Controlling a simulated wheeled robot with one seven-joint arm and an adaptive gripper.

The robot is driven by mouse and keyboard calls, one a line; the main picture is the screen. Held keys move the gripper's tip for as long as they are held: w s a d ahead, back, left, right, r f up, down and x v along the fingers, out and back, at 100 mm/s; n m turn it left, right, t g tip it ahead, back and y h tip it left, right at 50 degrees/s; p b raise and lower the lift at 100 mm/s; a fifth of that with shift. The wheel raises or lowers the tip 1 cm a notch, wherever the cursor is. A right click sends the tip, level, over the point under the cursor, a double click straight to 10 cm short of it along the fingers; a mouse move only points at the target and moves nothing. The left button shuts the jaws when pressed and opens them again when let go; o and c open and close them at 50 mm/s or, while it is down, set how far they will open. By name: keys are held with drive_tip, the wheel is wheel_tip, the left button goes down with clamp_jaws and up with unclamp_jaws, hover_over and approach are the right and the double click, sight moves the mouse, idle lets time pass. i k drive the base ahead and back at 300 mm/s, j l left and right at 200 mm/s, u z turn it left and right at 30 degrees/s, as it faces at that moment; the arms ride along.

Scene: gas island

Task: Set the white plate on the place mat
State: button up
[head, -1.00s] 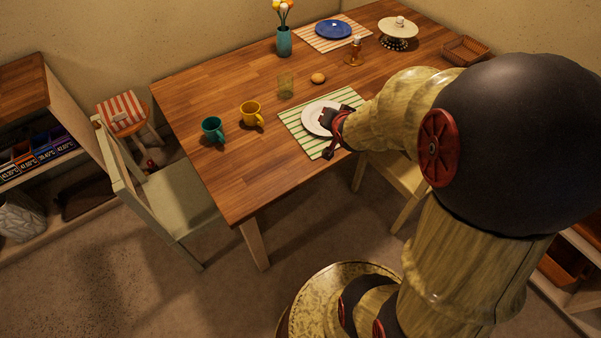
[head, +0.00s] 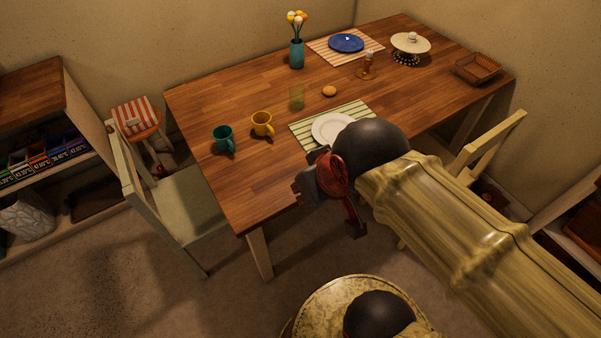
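The white plate (head: 332,127) lies flat on the green-and-white striped place mat (head: 303,132) near the table's front edge. Its lower right part is hidden behind my arm's dark round joint. My gripper (head: 328,208) is at the table's front edge, nearer than the plate and apart from it. Its red and dark fingers look spread, with nothing seen between them.
Green (head: 223,139) and yellow (head: 262,124) mugs, a glass (head: 297,98) and a bun (head: 329,91) stand on the wooden table (head: 222,95) near the mat. A blue plate (head: 346,42) is at the back. A chair (head: 180,205) stands at left.

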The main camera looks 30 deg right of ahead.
sight(326, 129)
drive_tip(key=i+l+u, duration=0.1)
drive_tip(key=i+l, duration=0.65)
drive_tip(key=i, duration=0.15)
